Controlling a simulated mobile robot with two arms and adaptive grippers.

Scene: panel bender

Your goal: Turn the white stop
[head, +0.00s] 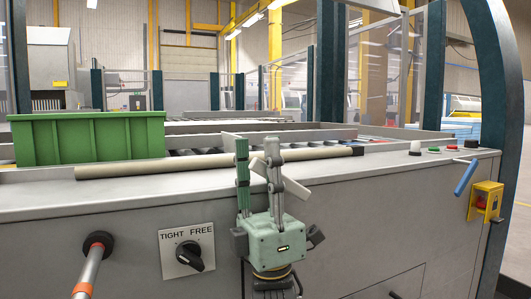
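My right gripper (257,163) points upward at the front edge of the machine table, in the middle of the view. Its green left finger and grey right finger stand apart. A pale, white-looking bar, which I take for the white stop (259,168), shows in the gap between the fingers. It slants down to the right behind the grey finger. Its ends are partly hidden by the fingers, and I cannot tell whether either finger touches it. A pale plate (229,141) shows just left of the green finger; I cannot tell whether it belongs to the stop. My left gripper is not in view.
A green crate (88,140) stands on the table at left, behind a long beige roller (150,167). A TIGHT/FREE knob (188,256) is on the front panel. A blue lever (466,177) and yellow box (486,201) stick out at right.

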